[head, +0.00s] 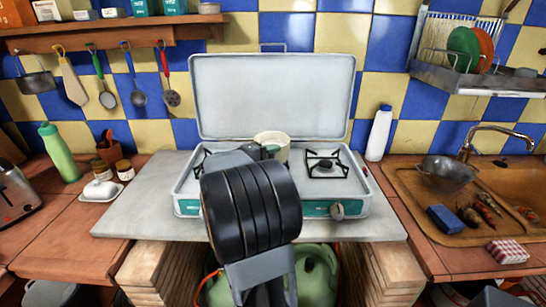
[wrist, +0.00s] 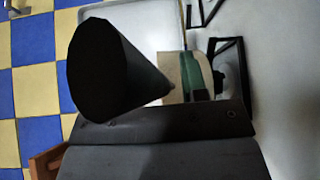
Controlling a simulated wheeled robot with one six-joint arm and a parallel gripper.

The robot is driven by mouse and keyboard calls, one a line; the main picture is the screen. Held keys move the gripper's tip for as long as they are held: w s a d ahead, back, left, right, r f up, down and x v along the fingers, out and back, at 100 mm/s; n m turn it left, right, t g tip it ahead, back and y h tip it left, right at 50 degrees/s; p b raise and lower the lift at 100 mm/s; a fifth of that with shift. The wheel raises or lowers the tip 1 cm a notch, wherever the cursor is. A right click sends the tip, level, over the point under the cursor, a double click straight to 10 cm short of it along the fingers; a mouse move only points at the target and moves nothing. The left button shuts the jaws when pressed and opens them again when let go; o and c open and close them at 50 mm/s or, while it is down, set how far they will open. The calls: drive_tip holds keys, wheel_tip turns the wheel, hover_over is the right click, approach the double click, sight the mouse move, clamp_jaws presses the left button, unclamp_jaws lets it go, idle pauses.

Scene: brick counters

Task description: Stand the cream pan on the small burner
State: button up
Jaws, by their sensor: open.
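The cream pan (head: 271,138) is over the middle of the camping stove in the head view, partly behind my arm. A green part, apparently its handle, shows at its front and also in the wrist view (wrist: 198,76), beside a cream patch. My gripper (wrist: 170,97) is open, close to this green part; whether it touches cannot be told. A large dark shape covers the left of the wrist view. The right burner (head: 325,167) is bare under its black grate. The left burner (head: 198,166) is mostly hidden by my arm, so their sizes cannot be compared.
The stove's raised lid (head: 272,95) stands behind the burners. A white bottle (head: 379,133) stands to the right of the stove. A green bottle (head: 59,153) and a butter dish (head: 101,190) are at left. The grey slab (head: 140,208) around the stove has free room.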

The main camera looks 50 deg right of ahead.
drive_tip(key=shift+r+p, duration=0.25)
drive_tip(key=shift+p, duration=0.1)
drive_tip(key=shift+w+a+r, duration=0.1)
drive_tip(key=shift+w+a, duration=0.05)
drive_tip(key=shift+a, duration=0.1)
drive_tip(key=f+v, duration=0.1)
drive_tip(key=v, duration=1)
drive_tip(key=s+a+f+t+y, duration=0.1)
drive_tip(key=a+f+t+y, duration=0.2)
drive_tip(key=a, duration=0.5)
drive_tip(key=s+a+f+n+t+y, duration=0.1)
drive_tip(key=s+a+f+t+y, duration=0.1)
drive_tip(key=a+f+y, duration=0.3)
drive_tip(key=s+a+f+n+t+y, duration=0.1)
drive_tip(key=s+a+f+t+y, duration=0.1)
drive_tip(key=a+f+y, duration=0.3)
drive_tip(key=a+t+y, duration=0.1)
drive_tip(key=a+y, duration=0.2)
drive_tip(key=a, duration=0.4)
drive_tip(key=shift+s+a+t+b, duration=0.25)
drive_tip(key=shift+t+b, duration=0.05)
drive_tip(key=shift+b, duration=0.05)
drive_tip(key=shift+r, duration=0.1)
